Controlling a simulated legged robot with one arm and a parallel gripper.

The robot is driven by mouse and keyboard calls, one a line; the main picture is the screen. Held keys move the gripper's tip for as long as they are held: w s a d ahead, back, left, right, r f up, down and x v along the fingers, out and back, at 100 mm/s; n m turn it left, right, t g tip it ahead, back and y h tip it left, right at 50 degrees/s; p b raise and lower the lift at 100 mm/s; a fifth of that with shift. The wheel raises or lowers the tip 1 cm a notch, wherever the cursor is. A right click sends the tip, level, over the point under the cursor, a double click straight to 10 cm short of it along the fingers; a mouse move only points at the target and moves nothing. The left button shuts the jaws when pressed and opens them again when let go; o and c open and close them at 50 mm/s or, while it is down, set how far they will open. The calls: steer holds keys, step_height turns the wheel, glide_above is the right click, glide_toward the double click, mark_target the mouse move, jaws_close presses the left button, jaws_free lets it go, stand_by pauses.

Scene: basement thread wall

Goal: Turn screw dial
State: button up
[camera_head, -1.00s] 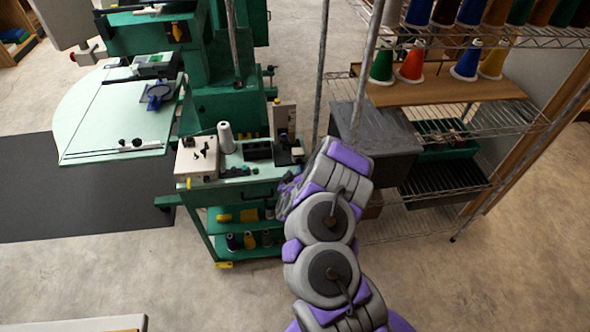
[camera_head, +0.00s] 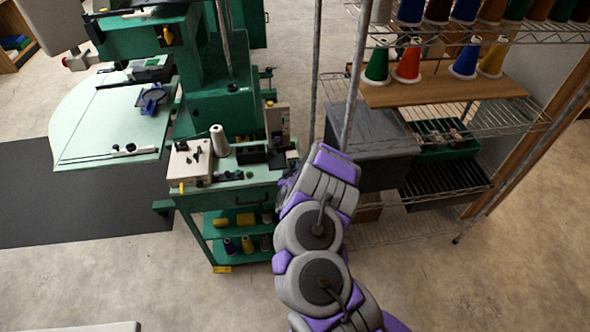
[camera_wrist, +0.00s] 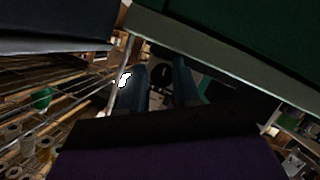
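A dark round piece (camera_wrist: 163,70) with a pale mark shows beyond my fingers in the wrist view. It may be the screw dial, but the view is too dark to be sure. My gripper (camera_wrist: 162,77) has its two fingers apart, with a gap between them. I see nothing held. In the head view, my arm's end is at the right side of the green cart (camera_head: 235,173), and the fingers cannot be made out there. A white box with black knobs (camera_head: 190,162) stands on the cart's left end. No screw dial can be clearly told there.
A white thread cone (camera_head: 219,140) and a black bin (camera_head: 251,154) stand on the cart. A green machine (camera_head: 215,110) rises behind it. A wire rack with thread cones (camera_head: 407,62) and a grey box (camera_head: 375,140) is close at right. Floor in front is open.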

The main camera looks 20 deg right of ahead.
steer(key=shift+a+r, duration=0.15)
steer(key=shift+a, duration=0.25)
jaws_close()
steer(key=shift+d, duration=0.1)
steer(key=shift+d, duration=0.1)
steer(key=shift+s+m, duration=0.1)
steer(key=shift+m, duration=0.2)
steer(key=shift+d+m+y+b, duration=0.1)
steer(key=shift+m+y+b, duration=0.45)
steer(key=shift+m+y, duration=0.3)
steer(key=m+b, duration=0.1)
steer(key=m+y+b, duration=0.1)
steer(key=b, duration=0.1)
steer(key=m+y+b, duration=0.1)
steer(key=shift+s+d+f+t, duration=0.1)
steer(key=shift+d+f+t, duration=0.1)
steer(key=shift+f+t, duration=0.1)
steer(key=shift+d+r+m+y+b, duration=0.15)
steer(key=shift+m+y+b, duration=0.3)
steer(key=shift+m+b, duration=0.55)
steer(key=shift+s+m+t+y, duration=0.1)
steer(key=shift+m+t+y, duration=0.55)
steer(key=shift+m, duration=0.4)
